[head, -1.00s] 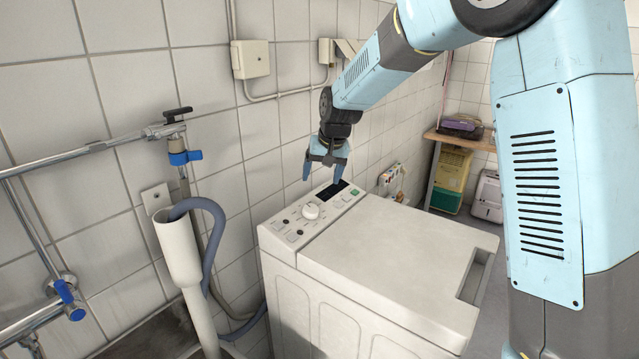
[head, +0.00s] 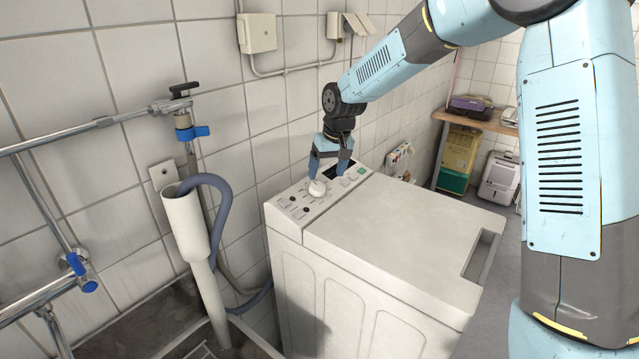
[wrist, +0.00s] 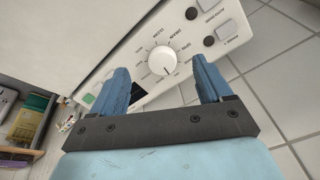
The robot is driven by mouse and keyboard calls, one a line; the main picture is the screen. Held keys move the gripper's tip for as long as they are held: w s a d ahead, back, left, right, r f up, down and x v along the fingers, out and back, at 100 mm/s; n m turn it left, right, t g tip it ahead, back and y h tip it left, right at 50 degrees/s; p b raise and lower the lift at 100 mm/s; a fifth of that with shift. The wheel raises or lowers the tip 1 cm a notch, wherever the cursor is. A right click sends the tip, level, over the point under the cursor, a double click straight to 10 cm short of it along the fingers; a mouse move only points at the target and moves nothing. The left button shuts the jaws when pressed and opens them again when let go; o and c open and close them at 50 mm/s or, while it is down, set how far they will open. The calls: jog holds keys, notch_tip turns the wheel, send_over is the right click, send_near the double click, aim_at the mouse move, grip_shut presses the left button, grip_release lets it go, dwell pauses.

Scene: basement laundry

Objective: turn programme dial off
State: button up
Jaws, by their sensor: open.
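The programme dial (head: 317,188) is a white round knob on the control panel at the back of the white top-loading washing machine (head: 395,235). In the wrist view the dial (wrist: 161,60) has printed labels around it and a small dark mark at its lower edge. My gripper (head: 329,175) is over the panel, close to the dial. In the wrist view my gripper (wrist: 160,80) has its two blue fingers apart, with the dial ahead between and just beyond their tips. I see no contact with the dial.
Dark round buttons and a dark display sit on the panel near the dial. The tiled wall rises close behind. A grey drain hose (head: 225,215) in a white standpipe (head: 186,228) stands left of the machine. The washer's lid is clear.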

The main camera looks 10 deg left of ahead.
jog(key=n, duration=0.1)
jog(key=n+y, duration=0.2)
jog(key=n, duration=0.2)
send_near(318, 186)
jog(key=shift+t, duration=0.4)
jog(key=x, duration=0.8)
jog(key=shift+s+a+f, duration=0.15)
jog(key=shift+s+f, duration=0.1)
jog(key=shift+f, duration=0.15)
jog(key=c, duration=1)
jog(key=shift+n, duration=0.5)
jog(key=o, duration=1)
